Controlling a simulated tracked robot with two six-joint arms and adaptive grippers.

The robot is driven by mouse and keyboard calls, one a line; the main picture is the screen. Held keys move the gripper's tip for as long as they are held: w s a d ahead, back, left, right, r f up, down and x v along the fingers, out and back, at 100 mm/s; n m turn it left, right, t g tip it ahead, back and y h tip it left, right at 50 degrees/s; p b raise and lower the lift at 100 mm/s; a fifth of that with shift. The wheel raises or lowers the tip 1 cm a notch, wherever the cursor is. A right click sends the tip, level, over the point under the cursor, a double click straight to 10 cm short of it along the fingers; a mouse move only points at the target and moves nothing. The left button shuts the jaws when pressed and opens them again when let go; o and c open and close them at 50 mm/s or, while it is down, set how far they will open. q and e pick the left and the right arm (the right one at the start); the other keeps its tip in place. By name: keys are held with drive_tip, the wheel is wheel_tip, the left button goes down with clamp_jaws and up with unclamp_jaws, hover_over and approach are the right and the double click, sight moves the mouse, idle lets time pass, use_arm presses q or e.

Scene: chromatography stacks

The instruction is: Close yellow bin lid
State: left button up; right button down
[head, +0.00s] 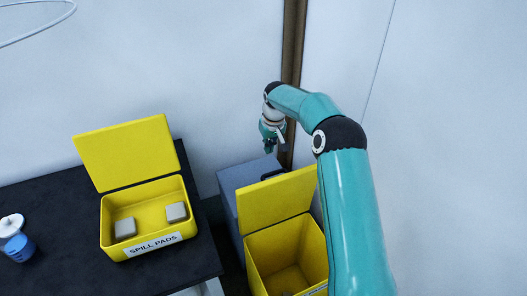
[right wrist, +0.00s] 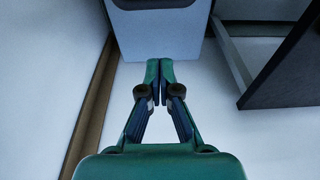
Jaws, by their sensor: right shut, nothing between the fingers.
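A yellow bin (head: 290,252) stands low beside the table in the head view, its inside visible. Its yellow lid (head: 275,200) is raised at the back of the bin, tilted up and open. My right gripper (head: 270,148) hangs beyond the lid's upper edge, apart from it as far as I can tell. In the right wrist view its fingertips (right wrist: 160,64) meet with nothing between them. The yellow bin and lid do not show in that view. My right arm covers part of the bin's right side. My left gripper is not in view.
A blue-grey case (head: 228,200) with a dark handle stands behind the bin. A black table (head: 60,200) at left holds an open yellow "SPILL PADS" box (head: 112,238) with two grey pads and a blue-and-white container (head: 18,244). A brown post (head: 293,45) and pale walls are behind.

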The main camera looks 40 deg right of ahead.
wheel_tip(320, 180, down, 8)
drive_tip(key=a+p, duration=0.1)
drive_tip(key=p, duration=0.1)
drive_tip(key=shift+s+a+p, duration=0.3)
drive_tip(key=shift+s+a, duration=0.05)
drive_tip(key=shift+s, duration=0.1)
drive_tip(key=shift+f, duration=0.1)
